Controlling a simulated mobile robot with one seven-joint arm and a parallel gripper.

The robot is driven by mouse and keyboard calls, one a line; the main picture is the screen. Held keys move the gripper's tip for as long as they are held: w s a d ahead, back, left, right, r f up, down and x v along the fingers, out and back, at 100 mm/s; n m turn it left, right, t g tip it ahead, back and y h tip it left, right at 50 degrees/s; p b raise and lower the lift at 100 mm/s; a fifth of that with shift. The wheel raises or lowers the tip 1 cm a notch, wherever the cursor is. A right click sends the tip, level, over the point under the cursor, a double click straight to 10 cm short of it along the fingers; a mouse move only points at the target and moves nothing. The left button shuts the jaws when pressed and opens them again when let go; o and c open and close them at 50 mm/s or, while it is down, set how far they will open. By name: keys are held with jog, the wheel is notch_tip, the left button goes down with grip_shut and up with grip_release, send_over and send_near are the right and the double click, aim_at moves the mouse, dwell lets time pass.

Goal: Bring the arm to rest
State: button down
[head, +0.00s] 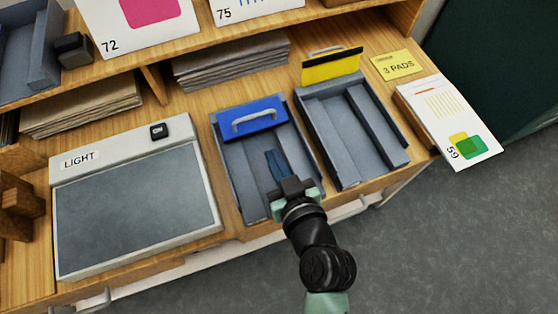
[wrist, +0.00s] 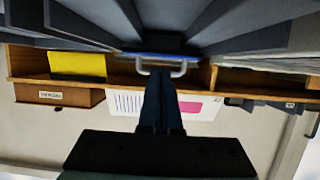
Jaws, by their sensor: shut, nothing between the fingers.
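My gripper (head: 272,160) is over the grey tray (head: 232,180) that has a blue front with a pale handle (head: 252,118). Its fingers are together and hold nothing; their tips point toward the blue front. I cannot tell whether the tips touch the handle. My arm comes in from the bottom of the head view.
A light box (head: 135,215) lies left of the blue-fronted tray. A second grey tray with a yellow front (head: 332,66) stands to its right. Shelves with cards and paper stacks (head: 230,60) run behind.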

jog(key=shift+s, duration=0.2)
jog(key=shift+w+r, duration=0.2)
jog(key=w+a+r+t+p, duration=0.1)
jog(key=w+r+t+p, duration=0.15)
jog(key=r, duration=1.05)
jog(key=w+r+t+h+p, duration=0.1)
jog(key=w+r+t+p, duration=0.15)
jog(key=r, duration=0.95)
jog(key=w+a+r+t+p, duration=0.15)
jog(key=w+r, duration=0.25)
jog(key=r, duration=0.9)
jog(key=s+d+r+m+t+h+p, duration=0.1)
jog(key=s+r+t, duration=0.3)
jog(key=r, duration=1)
jog(key=s+d+r+m+t+h+p, duration=0.1)
jog(key=s+r, duration=0.5)
jog(key=r, duration=0.9)
jog(key=m+t+h+p, duration=0.1)
jog(key=t+p, duration=0.1)
jog(key=p, duration=0.1)
jog(key=shift+s+r+t, duration=0.25)
jog(key=shift+s+t, duration=0.1)
